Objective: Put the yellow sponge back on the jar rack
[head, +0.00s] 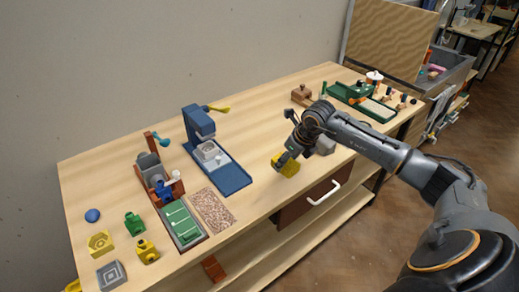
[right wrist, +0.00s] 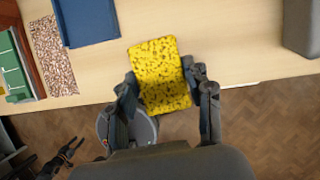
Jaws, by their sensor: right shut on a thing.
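The yellow sponge (right wrist: 160,70) is a speckled block held between the two fingers of my right gripper (right wrist: 165,90). In the head view the sponge (head: 286,165) shows under my right gripper (head: 287,158), near the table's front edge. In the right wrist view the sponge overlaps the table edge, with floor beyond. I cannot tell for sure which stand is the jar rack; a green tray (head: 382,109) with small jars stands at the far right. A dark two-pronged shape at the lower left of the wrist view looks like my left gripper (right wrist: 74,148), too small to judge.
A blue press-like stand (head: 229,178) is left of the sponge, beside a speckled mat (head: 213,211). A reddish holder (head: 178,187) and a green ribbed tray (head: 182,222) stand further left. A grey block (head: 325,146) is close right of my gripper. A drawer (head: 306,200) lies below.

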